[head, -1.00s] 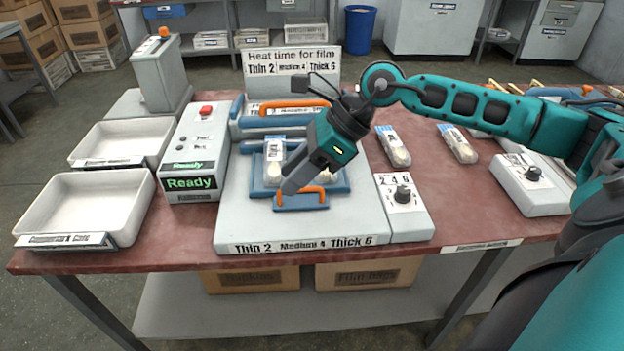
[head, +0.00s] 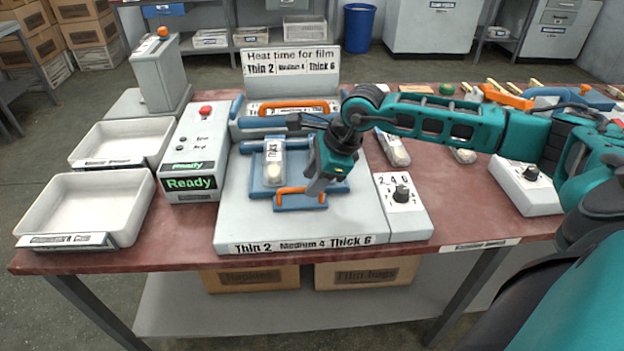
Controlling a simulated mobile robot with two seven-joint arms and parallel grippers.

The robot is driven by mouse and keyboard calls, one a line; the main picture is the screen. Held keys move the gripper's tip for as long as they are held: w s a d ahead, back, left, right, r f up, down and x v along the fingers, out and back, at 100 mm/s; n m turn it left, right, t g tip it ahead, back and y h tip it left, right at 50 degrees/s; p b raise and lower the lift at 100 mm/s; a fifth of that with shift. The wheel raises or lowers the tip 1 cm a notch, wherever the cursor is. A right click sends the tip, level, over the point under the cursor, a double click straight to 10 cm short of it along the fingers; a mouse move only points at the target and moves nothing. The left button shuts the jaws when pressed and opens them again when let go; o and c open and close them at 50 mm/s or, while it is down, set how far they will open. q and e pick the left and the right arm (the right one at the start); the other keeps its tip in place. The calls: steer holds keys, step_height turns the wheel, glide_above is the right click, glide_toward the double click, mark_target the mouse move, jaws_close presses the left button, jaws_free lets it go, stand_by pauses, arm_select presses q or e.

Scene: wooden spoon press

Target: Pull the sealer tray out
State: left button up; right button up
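The sealer tray (head: 257,186) is a blue tray lying on the grey sealer bed, with an orange handle (head: 290,190) along its front edge. A clear bag with a pale-ended item and a label reading Thick (head: 273,163) lies in the left part of the tray. My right gripper (head: 316,192) points down at the right end of the orange handle, at or just above it. I cannot tell whether it touches the handle or how its fingers stand. It hides the tray's right part. My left gripper is not in view.
The raised sealer lid with a second orange handle (head: 293,106) stands behind the tray. A dial box (head: 402,205) is at the right, a green Ready display box (head: 192,160) at the left. White bins (head: 80,205) stand further left. Bagged items (head: 394,150) lie behind the dial.

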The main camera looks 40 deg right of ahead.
steer(key=shift+w+a+f, duration=0.2)
steer(key=shift+f, duration=0.4)
jaws_close()
stand_by(0.3)
